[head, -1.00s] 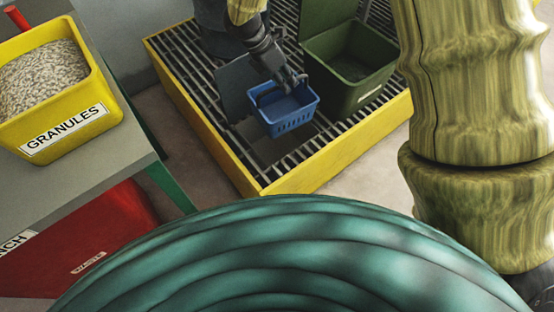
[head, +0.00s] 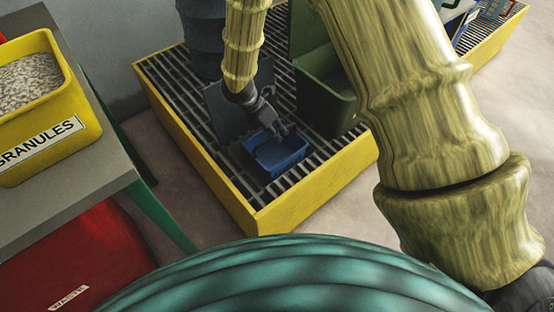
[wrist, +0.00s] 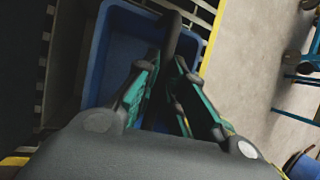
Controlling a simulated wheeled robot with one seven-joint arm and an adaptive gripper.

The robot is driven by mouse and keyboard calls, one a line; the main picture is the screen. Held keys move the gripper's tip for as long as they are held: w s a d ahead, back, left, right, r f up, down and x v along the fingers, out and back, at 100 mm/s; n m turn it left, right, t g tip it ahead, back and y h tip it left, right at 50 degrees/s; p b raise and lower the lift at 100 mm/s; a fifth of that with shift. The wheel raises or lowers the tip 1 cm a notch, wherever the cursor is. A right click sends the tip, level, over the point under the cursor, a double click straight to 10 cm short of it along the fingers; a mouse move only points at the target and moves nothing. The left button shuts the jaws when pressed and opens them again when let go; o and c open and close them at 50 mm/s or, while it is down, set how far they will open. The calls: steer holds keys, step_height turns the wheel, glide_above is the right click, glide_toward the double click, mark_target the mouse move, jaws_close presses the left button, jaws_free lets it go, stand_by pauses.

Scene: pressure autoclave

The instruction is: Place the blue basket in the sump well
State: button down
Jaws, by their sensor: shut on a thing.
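The blue basket (head: 284,156) is low at the dark sump well (head: 247,170) in the slatted floor, and hides most of the opening. I cannot tell whether it rests on the bottom. My gripper (head: 277,131) is above the basket, shut on its dark handle. In the wrist view, my gripper (wrist: 172,68) has its green-sided fingers closed at the handle (wrist: 172,36), with the blue basket (wrist: 115,55) below. A dark hatch plate (head: 228,112) stands raised behind the well, to the left of the basket.
An open green bin (head: 325,95) stands on the grating right behind the basket. A yellow rim (head: 320,185) edges the platform. On the left are a grey bench (head: 85,165) with a yellow granules tub (head: 75,90), and a red waste bin (head: 90,250).

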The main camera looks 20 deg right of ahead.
mark_target(278, 158)
step_height(278, 158, down, 14)
steer(key=b, duration=0.4)
steer(key=shift+f, duration=0.15)
steer(key=c, duration=1.5)
jaws_free()
steer(key=p+v, duration=0.3)
steer(key=v, duration=0.9)
steer(key=shift+s+p, duration=0.1)
steer(key=shift+p, duration=0.3)
